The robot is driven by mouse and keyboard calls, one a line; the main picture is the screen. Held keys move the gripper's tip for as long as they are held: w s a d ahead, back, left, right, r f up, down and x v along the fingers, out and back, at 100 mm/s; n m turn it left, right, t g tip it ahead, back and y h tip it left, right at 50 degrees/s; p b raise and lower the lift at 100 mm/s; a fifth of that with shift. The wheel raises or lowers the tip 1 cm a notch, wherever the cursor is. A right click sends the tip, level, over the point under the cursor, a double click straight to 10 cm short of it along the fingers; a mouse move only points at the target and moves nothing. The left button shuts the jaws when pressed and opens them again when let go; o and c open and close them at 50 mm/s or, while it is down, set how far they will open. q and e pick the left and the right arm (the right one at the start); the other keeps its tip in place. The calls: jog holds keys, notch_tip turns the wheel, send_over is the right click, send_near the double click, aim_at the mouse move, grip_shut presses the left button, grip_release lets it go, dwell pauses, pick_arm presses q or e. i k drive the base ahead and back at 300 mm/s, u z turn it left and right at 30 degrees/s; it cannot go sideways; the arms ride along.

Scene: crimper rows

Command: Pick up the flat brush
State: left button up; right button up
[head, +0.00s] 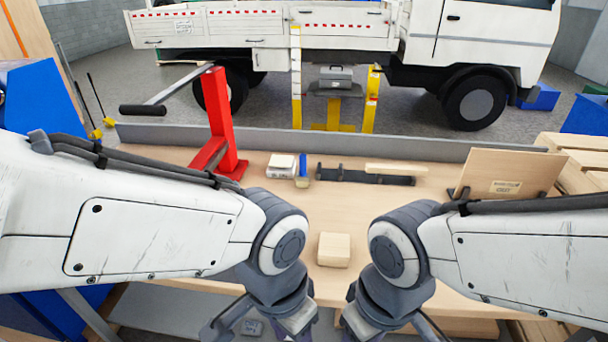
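I cannot clearly make out a flat brush. A small blue item with a pale yellowish lower end (302,171) is at the back of the wooden table (440,235), right beside a small white box (281,165). It may be the brush, but it is too small to tell. My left gripper (262,325) and my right gripper (378,325) hang low at the front edge of the table, well apart from these items. Their fingertips are partly cut off by the bottom of the picture, and nothing is seen held.
A pale block (334,250) lies mid-table between my arms. A black rail (350,175) with a light strip (396,168) lies at the back. A red press (222,125) stands left. A wooden board (510,172) leans at right. A grey ledge (400,148) borders the back.

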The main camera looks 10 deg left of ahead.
aim_at(302, 177)
jog(key=u, duration=0.6)
jog(key=i, duration=1.2)
jog(key=z, duration=0.6)
